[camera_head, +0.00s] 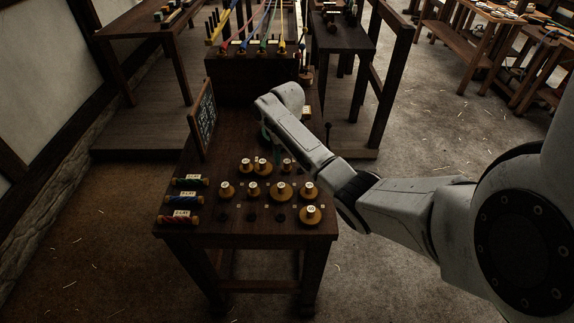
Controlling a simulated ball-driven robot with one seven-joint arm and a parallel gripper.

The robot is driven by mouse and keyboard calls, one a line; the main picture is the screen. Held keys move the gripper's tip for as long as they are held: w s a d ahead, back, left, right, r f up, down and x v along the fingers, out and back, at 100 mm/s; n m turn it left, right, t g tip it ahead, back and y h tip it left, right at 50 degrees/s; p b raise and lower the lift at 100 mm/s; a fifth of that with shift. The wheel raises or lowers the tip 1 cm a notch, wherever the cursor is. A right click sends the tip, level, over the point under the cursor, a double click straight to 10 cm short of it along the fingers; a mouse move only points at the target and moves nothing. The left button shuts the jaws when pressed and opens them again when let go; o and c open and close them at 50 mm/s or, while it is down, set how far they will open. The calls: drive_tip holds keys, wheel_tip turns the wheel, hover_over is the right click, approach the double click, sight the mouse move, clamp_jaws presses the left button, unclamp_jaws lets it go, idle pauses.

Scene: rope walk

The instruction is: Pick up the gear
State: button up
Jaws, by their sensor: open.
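Several brass, round gear-like pieces with pale labelled tops stand on the dark wooden table; I cannot tell which one the task means. The largest-looking are a front-right gear (311,215), a right gear (308,191) and a middle gear (281,191). Smaller ones include a left gear (227,190) and a back gear (246,166). My gripper (266,136) is open, small and dark in the picture, partly hidden by my arm. It hangs over the table behind the back row of gears, apart from them as far as I can see.
Three labelled spools, green (190,181), blue (187,199) and red (180,217), lie at the table's left edge. A small chalkboard (202,119) stands behind them. Colored ropes (262,28) run at the back. My arm covers the table's right side.

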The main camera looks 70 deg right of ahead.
sight(287, 161)
drive_tip(key=shift+d+f, duration=0.15)
drive_tip(key=shift+f, duration=1.8)
drive_tip(key=shift+c, duration=0.2)
drive_tip(key=c, duration=1)
drive_tip(key=shift+o, duration=0.2)
drive_tip(key=shift+r, duration=0.15)
drive_tip(key=shift+w+r, duration=0.1)
drive_tip(key=shift+r, duration=0.45)
drive_tip(key=s+d+r+p, duration=0.2)
drive_tip(key=s+r+p, duration=0.3)
drive_tip(key=s+r, duration=0.6)
drive_tip(key=shift+s+r, duration=0.35)
drive_tip(key=shift+s, duration=1.15)
